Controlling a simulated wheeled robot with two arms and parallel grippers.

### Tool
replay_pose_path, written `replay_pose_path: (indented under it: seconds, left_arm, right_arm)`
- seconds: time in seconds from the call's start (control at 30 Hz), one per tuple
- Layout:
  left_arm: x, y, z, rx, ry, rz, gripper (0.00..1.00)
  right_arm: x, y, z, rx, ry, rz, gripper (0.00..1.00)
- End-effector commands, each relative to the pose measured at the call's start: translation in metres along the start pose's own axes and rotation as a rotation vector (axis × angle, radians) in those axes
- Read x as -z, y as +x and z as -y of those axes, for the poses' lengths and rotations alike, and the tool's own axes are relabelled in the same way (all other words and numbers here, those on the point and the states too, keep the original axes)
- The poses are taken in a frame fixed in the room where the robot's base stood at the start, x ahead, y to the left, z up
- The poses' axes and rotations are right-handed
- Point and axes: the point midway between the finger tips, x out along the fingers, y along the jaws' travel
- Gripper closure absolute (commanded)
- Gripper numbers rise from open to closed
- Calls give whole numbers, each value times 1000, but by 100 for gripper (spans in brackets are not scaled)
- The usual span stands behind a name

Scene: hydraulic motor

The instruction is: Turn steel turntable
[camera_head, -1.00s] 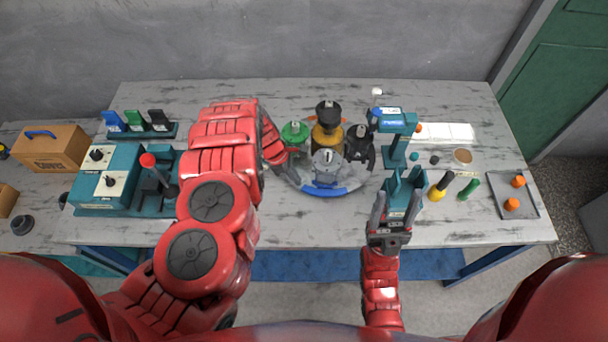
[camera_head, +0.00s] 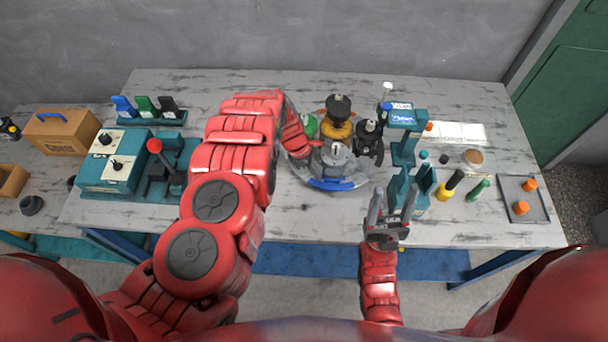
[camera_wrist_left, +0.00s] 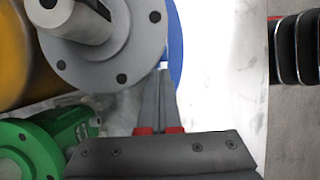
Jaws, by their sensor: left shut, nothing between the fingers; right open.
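The steel turntable (camera_head: 354,182) is a round plate with a blue section at its front edge, in the middle of the table. On it stand a grey motor (camera_head: 333,160), a yellow and black one (camera_head: 339,118), a black one (camera_head: 368,139) and a green one (camera_head: 308,127) partly hidden by my left arm. My left gripper (camera_wrist_left: 163,75) is shut and empty, its fingertips beside the grey motor's flange and next to the blue edge. Whether they touch is unclear.
A teal stand (camera_head: 405,150) rises right of the turntable. Yellow and green handled tools (camera_head: 452,186) and a grey tray (camera_head: 522,199) with orange pieces lie further right. A teal box (camera_head: 116,160) with a red-topped lever beside it stands left. The table's front strip is mostly bare.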

Motion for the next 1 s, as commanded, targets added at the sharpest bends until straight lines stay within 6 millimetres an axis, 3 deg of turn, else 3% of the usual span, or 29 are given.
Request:
replay_pose_path:
  seconds: [0.37, 0.57, 0.9, 1.0]
  left_arm:
    - [4, -2, 0, 1, -1, 0, 100]
    - [37, -13, -2, 1, -4, -1, 100]
    - [37, -64, -1, 2, 1, 3, 100]
    - [36, -89, -1, 0, 1, 2, 100]
  right_arm:
    - [0, 0, 0, 0, 0, 0, 40]
    - [-1, -6, 0, 0, 0, 0, 40]
    - [-4, -24, 1, 0, 0, 0, 40]
    - [-3, -19, 1, 0, 0, -1, 40]
